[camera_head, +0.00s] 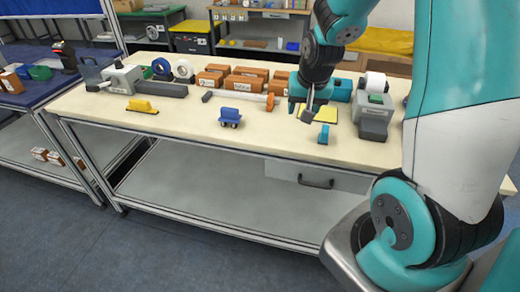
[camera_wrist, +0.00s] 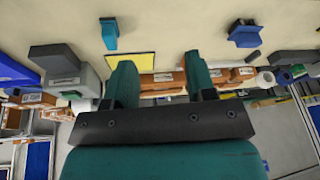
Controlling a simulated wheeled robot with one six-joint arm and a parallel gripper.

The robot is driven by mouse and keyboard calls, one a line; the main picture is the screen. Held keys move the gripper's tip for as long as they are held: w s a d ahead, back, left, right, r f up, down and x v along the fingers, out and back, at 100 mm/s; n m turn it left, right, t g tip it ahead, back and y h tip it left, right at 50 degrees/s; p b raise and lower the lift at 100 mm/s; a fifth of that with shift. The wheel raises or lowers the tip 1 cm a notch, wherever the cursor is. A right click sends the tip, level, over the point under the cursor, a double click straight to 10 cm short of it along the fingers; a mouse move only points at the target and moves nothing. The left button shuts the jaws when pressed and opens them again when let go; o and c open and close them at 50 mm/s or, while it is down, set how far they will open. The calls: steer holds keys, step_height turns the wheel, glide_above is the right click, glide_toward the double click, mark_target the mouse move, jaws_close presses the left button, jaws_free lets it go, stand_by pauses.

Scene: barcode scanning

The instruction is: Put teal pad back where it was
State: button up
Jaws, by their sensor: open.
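The teal pad (camera_head: 323,133) is a small teal block on the cream tabletop, near the table's front edge. In the wrist view the teal pad (camera_wrist: 109,33) shows at the upper left, apart from my fingers. A flat yellow square (camera_head: 331,115) lies just behind it on the table; it also shows in the wrist view (camera_wrist: 130,61), partly covered by a finger. My gripper (camera_head: 308,113) is above the table, left of and behind the pad. In the wrist view my gripper (camera_wrist: 161,78) has its fingers apart with nothing held between them.
A blue stamp-like item (camera_head: 230,116) and a yellow-handled item (camera_head: 142,106) stand to the left. Several brown boxes (camera_head: 247,83) line the back. A grey label printer (camera_head: 375,113) stands close right of the pad. The front strip of table is mostly clear.

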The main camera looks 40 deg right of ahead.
steer(key=s+a+r+n+y, duration=0.2)
steer(key=a+r+n, duration=0.1)
steer(key=a, duration=0.5)
steer(key=s+a+r+n+y, duration=0.1)
steer(key=s+a+r+n, duration=0.15)
steer(key=a, duration=0.55)
steer(key=s+a+r+n+g+y, duration=0.2)
steer(key=s+a+r+n, duration=0.3)
steer(key=s+a+n, duration=0.3)
steer(key=s+a+g, duration=0.1)
steer(key=s+a, duration=0.3)
steer(key=s, duration=0.2)
steer(key=shift+r+n+g+y, duration=0.15)
steer(key=shift+n+g+y, duration=0.15)
steer(key=shift+n, duration=0.05)
